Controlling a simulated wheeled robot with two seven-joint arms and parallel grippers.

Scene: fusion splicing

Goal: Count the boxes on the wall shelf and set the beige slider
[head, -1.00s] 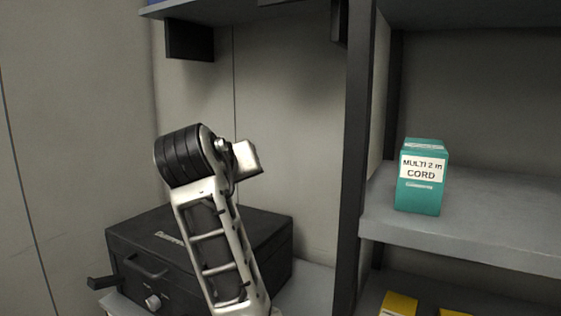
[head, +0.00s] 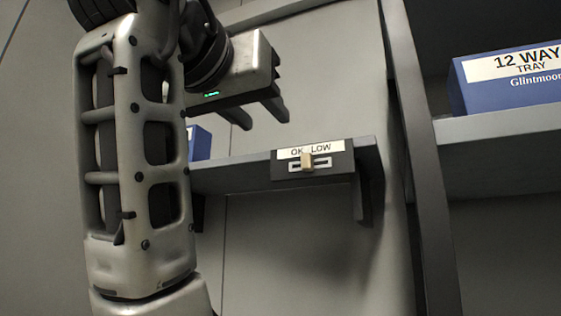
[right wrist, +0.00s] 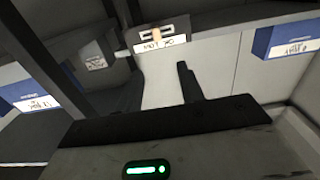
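The beige slider (head: 307,162) sits near the middle of its slot, below and between the words OK and LOW, on a dark plate at the front of the wall shelf (head: 240,172). It also shows upside down in the right wrist view (right wrist: 157,34). A blue box (head: 199,143) on the shelf is partly hidden behind my right arm; a blue box also shows at the right of the right wrist view (right wrist: 285,38). My right gripper (head: 260,114) is open and empty, above and left of the slider, apart from it. My left gripper is out of view.
A dark upright post (head: 418,150) stands right of the wall shelf. Beyond it, a rack shelf (head: 500,137) holds a blue 12 WAY TRAY box (head: 510,82). The wall below the slider is clear. My right arm hides the wall shelf's left part.

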